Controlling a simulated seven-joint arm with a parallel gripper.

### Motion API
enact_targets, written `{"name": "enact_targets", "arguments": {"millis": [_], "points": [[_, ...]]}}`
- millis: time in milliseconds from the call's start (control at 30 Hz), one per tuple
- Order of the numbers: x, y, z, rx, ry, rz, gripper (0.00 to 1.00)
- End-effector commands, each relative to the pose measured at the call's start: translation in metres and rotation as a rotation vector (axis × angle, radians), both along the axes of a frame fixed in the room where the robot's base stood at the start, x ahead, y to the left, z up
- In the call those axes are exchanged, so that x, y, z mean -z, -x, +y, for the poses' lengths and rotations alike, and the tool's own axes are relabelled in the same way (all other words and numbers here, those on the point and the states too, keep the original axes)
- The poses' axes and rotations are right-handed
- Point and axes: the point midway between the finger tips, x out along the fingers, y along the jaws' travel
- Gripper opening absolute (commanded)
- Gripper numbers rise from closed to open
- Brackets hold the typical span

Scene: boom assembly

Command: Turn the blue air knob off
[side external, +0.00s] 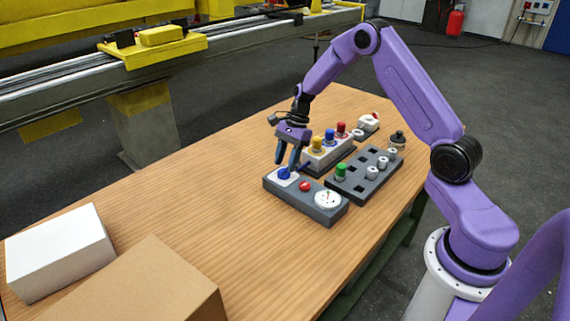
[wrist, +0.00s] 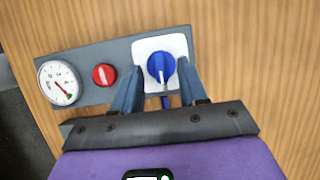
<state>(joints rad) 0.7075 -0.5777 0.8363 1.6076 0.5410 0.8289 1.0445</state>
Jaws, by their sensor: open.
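The blue air knob (wrist: 161,66) sits on a white square plate at one end of a grey panel (wrist: 120,52). In the side view the blue knob (side external: 284,173) is at the panel's left end. My gripper (wrist: 159,70) is open, with one finger on each side of the blue knob. In the side view my gripper (side external: 285,165) points down at the knob from above. I cannot tell whether the fingers touch it. A red knob (wrist: 103,75) and a round white gauge (wrist: 59,84) with a red needle are on the same panel.
Behind the panel (side external: 310,205) stand a block with yellow, blue and red knobs (side external: 328,150) and a dark tray (side external: 352,188) with a green knob and several grey pieces. White (side external: 60,250) and brown (side external: 150,290) boxes are at the front left. The table's left middle is clear.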

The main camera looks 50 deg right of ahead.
Motion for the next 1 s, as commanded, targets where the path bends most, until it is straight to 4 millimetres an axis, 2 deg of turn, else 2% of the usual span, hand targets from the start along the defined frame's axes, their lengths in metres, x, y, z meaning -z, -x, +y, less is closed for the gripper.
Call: {"name": "enact_targets", "arguments": {"millis": [200, 467, 533, 600, 633, 1000], "points": [[0.0131, 0.0001, 0.0052, 0.000, 0.000, 0.000, 0.43], [0.0140, 0.0000, 0.0057, 0.000, 0.000, -0.001, 0.43], [0.0139, 0.0000, 0.0057, 0.000, 0.000, -0.001, 0.26], [0.0139, 0.0000, 0.0057, 0.000, 0.000, -0.001, 0.04], [0.0139, 0.0000, 0.0057, 0.000, 0.000, -0.001, 0.00], [0.0141, -0.0004, 0.0060, -0.035, 0.000, 0.000, 0.00]]}}
